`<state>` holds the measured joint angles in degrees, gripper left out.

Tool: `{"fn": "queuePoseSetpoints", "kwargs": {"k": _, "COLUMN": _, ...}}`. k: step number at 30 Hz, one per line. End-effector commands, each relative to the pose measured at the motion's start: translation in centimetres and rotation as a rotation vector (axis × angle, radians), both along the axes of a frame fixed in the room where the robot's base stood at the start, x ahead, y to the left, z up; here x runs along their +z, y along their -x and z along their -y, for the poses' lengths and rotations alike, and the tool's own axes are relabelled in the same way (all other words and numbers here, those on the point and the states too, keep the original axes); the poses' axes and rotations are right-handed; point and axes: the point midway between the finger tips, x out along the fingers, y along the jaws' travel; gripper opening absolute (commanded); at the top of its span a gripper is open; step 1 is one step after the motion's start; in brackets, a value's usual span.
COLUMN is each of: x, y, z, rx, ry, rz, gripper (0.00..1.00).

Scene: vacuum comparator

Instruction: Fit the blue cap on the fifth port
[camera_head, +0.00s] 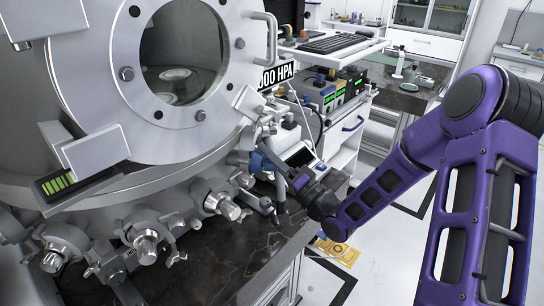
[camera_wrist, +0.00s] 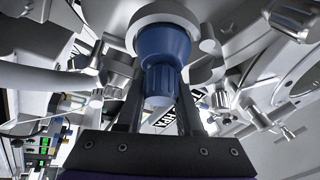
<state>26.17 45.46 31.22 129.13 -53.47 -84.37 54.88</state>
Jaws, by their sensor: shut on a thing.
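The blue cap (camera_wrist: 164,62) sits between the two fingers of my gripper (camera_wrist: 162,90) in the wrist view, which is shut on it. The cap's wide end is up against a round pale metal port end (camera_wrist: 160,20); I cannot tell whether it is fully seated. In the head view the blue cap (camera_head: 256,162) shows small at the right side of the chamber, with my gripper (camera_head: 270,165) there. Other metal ports (camera_head: 148,243) ring the chamber's lower side. I cannot tell which is numbered fifth.
The large metal vacuum chamber (camera_head: 90,90) with a round window fills the left. Clamps and knobs crowd the ring near my gripper. A dark bench top (camera_head: 215,262) lies below. A cart with instruments (camera_head: 330,95) stands behind. Yellow papers (camera_head: 336,250) lie on the floor.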

Motion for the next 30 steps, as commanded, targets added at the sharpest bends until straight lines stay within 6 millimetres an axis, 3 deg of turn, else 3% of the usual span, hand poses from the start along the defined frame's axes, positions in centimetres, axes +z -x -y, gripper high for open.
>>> {"fn": "queuePoseSetpoints", "kwargs": {"k": 7, "x": 0.02, "y": -0.04, "z": -0.11, "rx": 0.000, "ry": 0.000, "rz": 0.000, "gripper": 0.00}}
{"fn": "queuePoseSetpoints", "kwargs": {"k": 8, "x": 0.02, "y": -0.04, "z": -0.11, "rx": 0.000, "ry": 0.000, "rz": 0.000, "gripper": 0.39}}
{"fn": "queuePoseSetpoints", "kwargs": {"k": 13, "x": 0.02, "y": -0.04, "z": -0.11, "rx": 0.000, "ry": -0.001, "rz": 0.001, "gripper": 0.69}}
{"fn": "queuePoseSetpoints", "kwargs": {"k": 30, "x": 0.01, "y": -0.03, "z": -0.11, "rx": 0.000, "ry": 0.000, "rz": 0.000, "gripper": 0.70}}
